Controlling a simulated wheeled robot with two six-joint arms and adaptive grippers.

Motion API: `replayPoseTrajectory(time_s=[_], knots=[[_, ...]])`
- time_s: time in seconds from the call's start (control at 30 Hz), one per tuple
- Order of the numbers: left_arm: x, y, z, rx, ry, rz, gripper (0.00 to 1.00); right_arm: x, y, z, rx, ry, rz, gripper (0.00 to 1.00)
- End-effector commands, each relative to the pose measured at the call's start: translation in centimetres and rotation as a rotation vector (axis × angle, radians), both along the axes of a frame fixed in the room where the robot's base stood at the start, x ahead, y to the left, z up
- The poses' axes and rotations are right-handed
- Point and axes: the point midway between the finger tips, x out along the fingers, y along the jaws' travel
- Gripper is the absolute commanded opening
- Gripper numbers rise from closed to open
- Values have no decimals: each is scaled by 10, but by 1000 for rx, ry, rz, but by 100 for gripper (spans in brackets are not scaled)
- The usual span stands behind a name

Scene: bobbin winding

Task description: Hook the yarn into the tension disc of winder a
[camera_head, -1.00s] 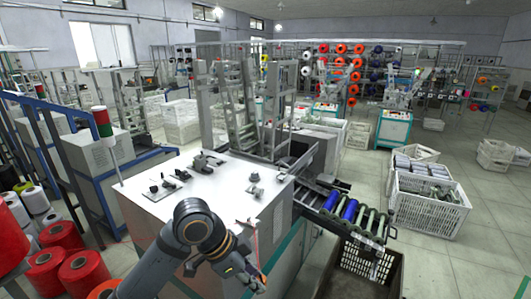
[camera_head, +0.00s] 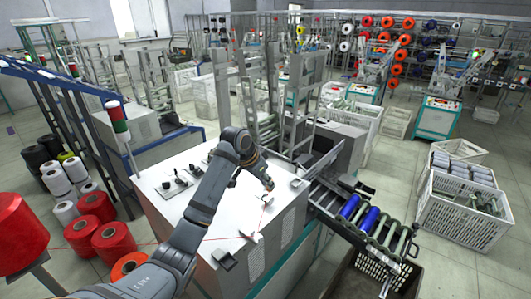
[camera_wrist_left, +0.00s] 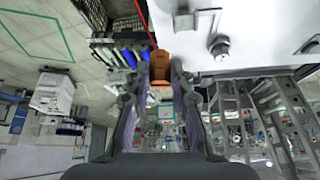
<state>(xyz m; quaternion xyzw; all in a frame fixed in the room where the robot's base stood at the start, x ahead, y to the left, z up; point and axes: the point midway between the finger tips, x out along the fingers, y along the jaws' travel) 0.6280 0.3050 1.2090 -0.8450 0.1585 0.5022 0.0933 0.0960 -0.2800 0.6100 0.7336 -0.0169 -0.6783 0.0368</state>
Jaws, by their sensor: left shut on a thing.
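The winder's white top (camera_head: 185,208) is in the middle of the head view, with small metal fittings on it. My left gripper (camera_head: 268,184) is above its right side, near a small fitting (camera_head: 297,183) that may be the tension disc. A round knob-like fitting (camera_wrist_left: 220,46) shows to the right of the fingers in the left wrist view. My left gripper (camera_wrist_left: 160,95) is shut on an orange piece (camera_wrist_left: 160,68). The red yarn (camera_wrist_left: 148,22) runs to this piece. In the head view the yarn (camera_head: 205,240) comes from the left, crosses the table and rises to the gripper. My right gripper is not in view.
Dark knobs (camera_head: 178,186) stand on the table's left part. A roller rack with blue bobbins (camera_head: 350,207) adjoins its right side. Red spools (camera_head: 113,240) stand at left. A white crate (camera_head: 465,220) stands at right.

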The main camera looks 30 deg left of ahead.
Motion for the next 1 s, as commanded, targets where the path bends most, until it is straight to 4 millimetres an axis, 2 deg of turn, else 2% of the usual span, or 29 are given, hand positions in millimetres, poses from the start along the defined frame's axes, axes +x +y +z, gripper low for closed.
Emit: replayPoseTrajectory(time_s=[0.03,0.13,0.27,0.47,0.6,1.0], knots=[[14,8,18,-4,2,40,0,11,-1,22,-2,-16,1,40],[34,21,23,-3,2,99,0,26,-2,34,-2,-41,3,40],[45,27,23,-2,2,133,0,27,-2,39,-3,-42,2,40],[46,29,18,-2,2,138,0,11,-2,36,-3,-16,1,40],[46,28,7,-2,4,137,0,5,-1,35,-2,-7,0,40],[45,28,-49,-3,6,137,0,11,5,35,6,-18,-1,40]])
